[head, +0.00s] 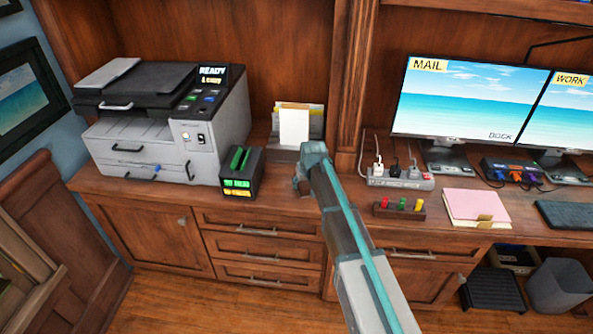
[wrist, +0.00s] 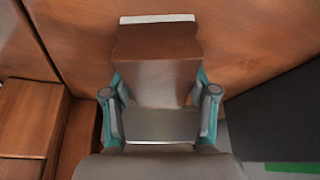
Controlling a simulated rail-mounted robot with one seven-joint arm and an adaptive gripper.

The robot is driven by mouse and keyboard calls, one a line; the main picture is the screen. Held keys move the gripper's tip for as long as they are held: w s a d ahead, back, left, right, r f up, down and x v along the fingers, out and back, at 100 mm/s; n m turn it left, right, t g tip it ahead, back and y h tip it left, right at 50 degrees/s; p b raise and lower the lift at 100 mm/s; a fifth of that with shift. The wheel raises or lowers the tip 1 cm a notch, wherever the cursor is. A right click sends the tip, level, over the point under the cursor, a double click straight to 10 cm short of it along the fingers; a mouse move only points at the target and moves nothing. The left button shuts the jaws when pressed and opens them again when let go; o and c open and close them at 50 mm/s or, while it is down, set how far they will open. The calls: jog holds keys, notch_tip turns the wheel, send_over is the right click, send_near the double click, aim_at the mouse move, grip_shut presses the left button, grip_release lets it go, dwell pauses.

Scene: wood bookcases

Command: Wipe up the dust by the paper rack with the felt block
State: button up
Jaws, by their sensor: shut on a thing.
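My gripper (wrist: 160,95) is shut on the felt block (wrist: 155,68), a brown wooden block with a pale grey felt strip at its far end. In the head view my gripper (head: 303,183) is low at the counter's front, just in front of the paper rack (head: 286,154). The rack is grey and holds white and yellowish papers. My arm and gripper hide part of the counter there, and most of the block in the head view. I cannot make out any dust in either view. Whether the felt touches a surface I cannot tell.
A black box with a green slot (head: 241,178) stands left of my gripper, beside the printer (head: 165,120). To the right are a power strip (head: 400,180), a holder with coloured pieces (head: 399,210), a pink folder (head: 476,207) and monitors (head: 465,100). Drawers (head: 262,248) lie below.

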jog(key=shift+r+p, duration=1.85)
jog(key=shift+r, duration=2.2)
